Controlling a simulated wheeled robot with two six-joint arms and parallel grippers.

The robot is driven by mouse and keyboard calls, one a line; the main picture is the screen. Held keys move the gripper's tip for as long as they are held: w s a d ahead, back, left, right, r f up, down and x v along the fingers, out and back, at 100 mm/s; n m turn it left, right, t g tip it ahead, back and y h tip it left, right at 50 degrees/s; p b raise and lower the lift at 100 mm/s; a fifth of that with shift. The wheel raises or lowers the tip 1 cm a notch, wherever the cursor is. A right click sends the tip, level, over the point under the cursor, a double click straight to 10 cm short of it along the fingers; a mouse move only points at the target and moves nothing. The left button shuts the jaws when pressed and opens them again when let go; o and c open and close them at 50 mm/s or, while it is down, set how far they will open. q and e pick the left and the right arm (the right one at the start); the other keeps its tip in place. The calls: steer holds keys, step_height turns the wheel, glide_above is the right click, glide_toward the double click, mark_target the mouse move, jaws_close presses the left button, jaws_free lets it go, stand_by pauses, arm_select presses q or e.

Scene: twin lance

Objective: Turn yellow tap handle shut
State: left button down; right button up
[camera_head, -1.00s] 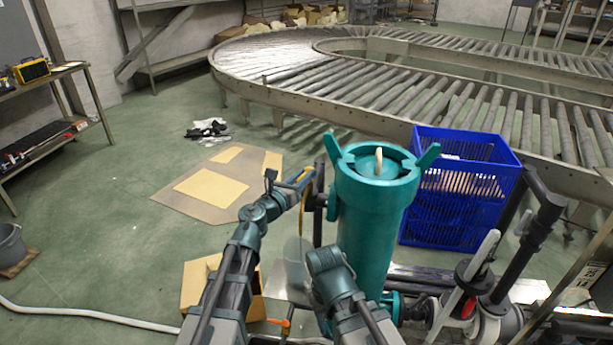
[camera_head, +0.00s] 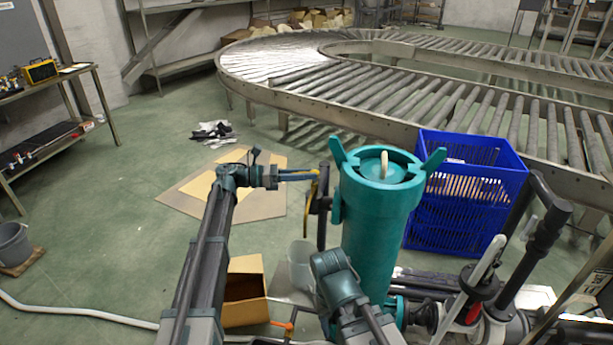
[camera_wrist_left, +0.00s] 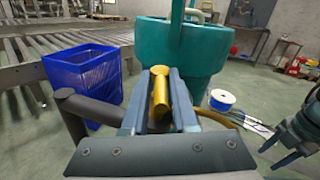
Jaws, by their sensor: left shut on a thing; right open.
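The yellow tap handle (camera_wrist_left: 160,95) is between the fingers of my left gripper (camera_wrist_left: 160,100) in the left wrist view. In the head view my left gripper (camera_head: 300,176) reaches in from the left, shut on the handle (camera_head: 314,190), beside the dark upright pipe (camera_head: 322,210) left of the teal canister (camera_head: 376,220). My right gripper (camera_wrist_left: 278,152) is open and empty at the right of the left wrist view, below and apart from the canister. In the head view my right wrist is in front of the canister and its fingertips are hidden.
A blue crate (camera_head: 462,200) stands right of the canister, before the roller conveyor (camera_head: 400,125). Black and white pipework (camera_head: 490,290) fills the lower right. The green floor at left is mostly open.

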arm_select(q)
steer(key=m+g, duration=0.2)
steer(key=g, duration=0.1)
steer(key=m+g, duration=0.1)
steer(key=g, duration=0.1)
steer(key=shift+w, duration=0.25)
steer(key=shift+s, duration=0.1)
steer(key=c, duration=0.8)
jaws_free()
steer(key=shift+c, duration=0.2)
arm_select(e)
steer(key=shift+a, duration=0.1)
